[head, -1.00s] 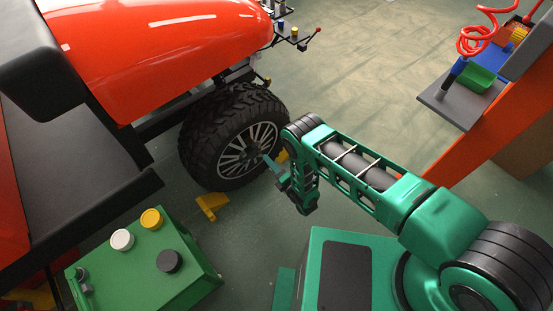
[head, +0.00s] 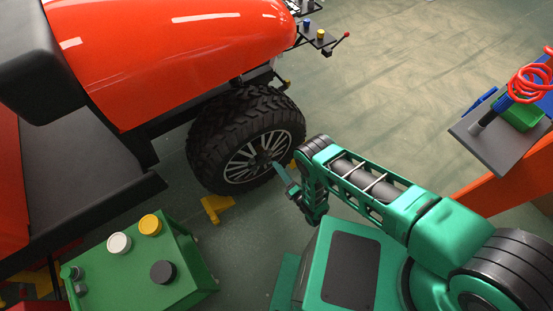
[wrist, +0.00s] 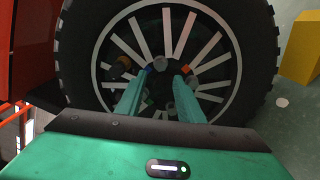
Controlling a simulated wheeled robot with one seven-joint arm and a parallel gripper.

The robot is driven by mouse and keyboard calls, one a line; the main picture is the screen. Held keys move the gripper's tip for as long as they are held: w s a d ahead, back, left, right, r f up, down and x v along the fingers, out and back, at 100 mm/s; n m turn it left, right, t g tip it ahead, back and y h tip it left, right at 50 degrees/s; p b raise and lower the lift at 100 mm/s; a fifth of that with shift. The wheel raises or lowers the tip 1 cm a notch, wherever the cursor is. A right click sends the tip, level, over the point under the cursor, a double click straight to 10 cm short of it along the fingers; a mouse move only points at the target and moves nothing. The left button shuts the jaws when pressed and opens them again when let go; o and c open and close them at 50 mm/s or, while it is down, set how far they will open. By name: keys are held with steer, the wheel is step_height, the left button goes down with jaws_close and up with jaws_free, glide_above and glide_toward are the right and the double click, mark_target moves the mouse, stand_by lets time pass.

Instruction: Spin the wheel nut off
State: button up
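The black-tyred wheel (head: 215,150) with a pale spoked rim sits at the front of the red vehicle. In the wrist view the wheel (wrist: 78,50) fills the upper middle. Several small nuts or studs ring its dark hub; a grey one (wrist: 159,63) shows between the fingertips, and a dark brown one (wrist: 121,67) is at the left. My gripper (head: 278,168) is in front of the wheel's lower right. In the wrist view my gripper (wrist: 159,75) has its two teal fingers apart, pointing at the hub. I cannot tell whether they touch a nut. The fingers hide part of the lower hub.
The red vehicle body (head: 180,50) is above and left of the wheel. A green box with knobs (head: 140,275) stands at lower left. A grey shelf (head: 490,145) is at right.

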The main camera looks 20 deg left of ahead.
mark_target(270, 154)
steer(key=x, duration=0.6)
steer(key=shift+w+a, duration=0.1)
steer(key=shift+w, duration=0.35)
jaws_close()
